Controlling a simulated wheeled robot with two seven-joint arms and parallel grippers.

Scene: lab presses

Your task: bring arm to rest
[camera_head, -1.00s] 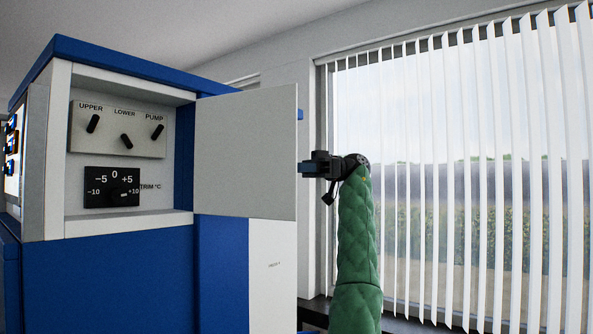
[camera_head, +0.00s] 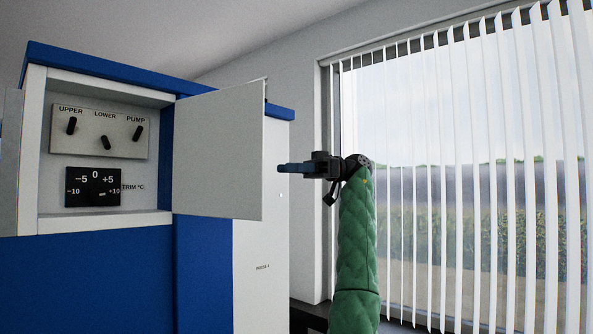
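A blue and white press cabinet (camera_head: 100,285) fills the left side. Its grey door (camera_head: 218,155) stands open beside a recess with a switch panel (camera_head: 98,130) and a trim dial (camera_head: 93,187). Window blinds (camera_head: 460,180) hang at the right.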

